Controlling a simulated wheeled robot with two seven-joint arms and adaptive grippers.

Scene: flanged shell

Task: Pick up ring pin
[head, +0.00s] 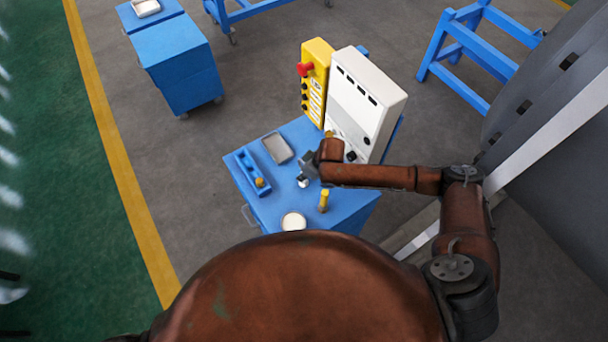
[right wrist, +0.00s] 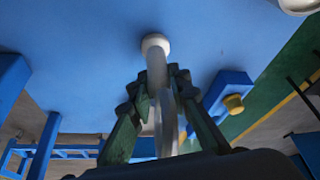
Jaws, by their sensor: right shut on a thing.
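The ring pin (right wrist: 155,62), a pale grey-white shaft with a round white end, is between the fingers of my right gripper (right wrist: 158,90) in the right wrist view. The fingers are shut on the shaft from both sides, and the round end is beyond the fingertips, against the blue cart top. I cannot tell whether it touches the surface. In the head view my right gripper (head: 306,178) is low over the middle of the cart, and a small white part of the pin (head: 303,183) shows below it. The arm hides part of the cart. My left gripper is not in view.
The blue cart (head: 330,222) holds a grey tray (head: 277,149), a blue block (head: 245,168) with a yellow knob (head: 260,183), an upright yellow pin (head: 324,200) and a round white dish (head: 293,221). A white control box (head: 362,100) and yellow panel (head: 318,75) stand at its back.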

